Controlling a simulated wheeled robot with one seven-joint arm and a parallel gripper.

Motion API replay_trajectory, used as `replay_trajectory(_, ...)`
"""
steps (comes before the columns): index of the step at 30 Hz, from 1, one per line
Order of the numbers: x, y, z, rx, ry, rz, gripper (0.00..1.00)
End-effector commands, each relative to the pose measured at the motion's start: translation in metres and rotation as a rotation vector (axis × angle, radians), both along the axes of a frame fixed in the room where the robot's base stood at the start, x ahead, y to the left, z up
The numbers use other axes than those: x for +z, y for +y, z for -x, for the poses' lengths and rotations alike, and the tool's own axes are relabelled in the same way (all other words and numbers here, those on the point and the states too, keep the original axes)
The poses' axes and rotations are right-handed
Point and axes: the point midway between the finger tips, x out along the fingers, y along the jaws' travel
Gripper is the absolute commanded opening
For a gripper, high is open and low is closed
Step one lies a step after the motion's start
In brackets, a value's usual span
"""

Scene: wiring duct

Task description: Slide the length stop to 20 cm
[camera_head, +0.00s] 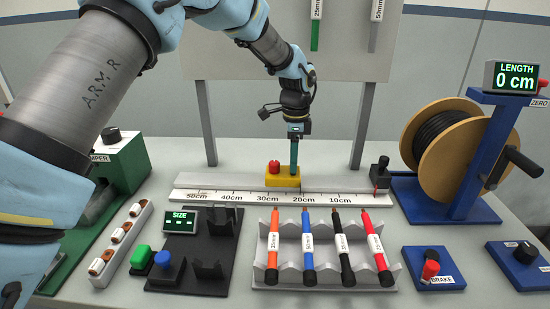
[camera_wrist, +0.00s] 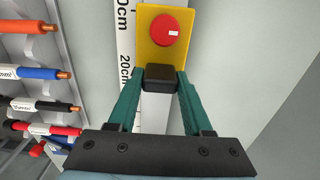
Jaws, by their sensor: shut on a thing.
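The length stop is a yellow block (camera_head: 283,181) with a red knob (camera_head: 274,166), sitting on the rail behind the white scale (camera_head: 255,197). In the head view it spans from about the 30 cm label to near the 20 cm label. My gripper (camera_head: 294,168) reaches down onto its right part. In the wrist view the teal fingers (camera_wrist: 160,80) close on a black grip (camera_wrist: 160,77) beside the yellow plate (camera_wrist: 147,58) and red knob (camera_wrist: 168,30). The 20cm label shows left of the fingers. The length display (camera_head: 515,77) reads 0 cm.
A rack (camera_head: 322,270) of several coloured cables stands in front of the scale. A cable reel (camera_head: 450,145) is at the right, with a brake box (camera_head: 433,268) before it. A small black lever (camera_head: 380,172) stands at the scale's right end. The rail between it and the stop is clear.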

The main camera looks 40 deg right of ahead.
Motion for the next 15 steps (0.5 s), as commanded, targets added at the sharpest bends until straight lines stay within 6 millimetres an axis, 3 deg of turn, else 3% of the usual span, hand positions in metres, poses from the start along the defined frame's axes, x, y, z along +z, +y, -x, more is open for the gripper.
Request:
replay_trajectory(14,0.0002,-0.0072,0.0066,0.000,0.001,0.001,0.00)
replay_trajectory(15,0.0002,-0.0072,0.0065,0.000,0.001,0.001,0.52)
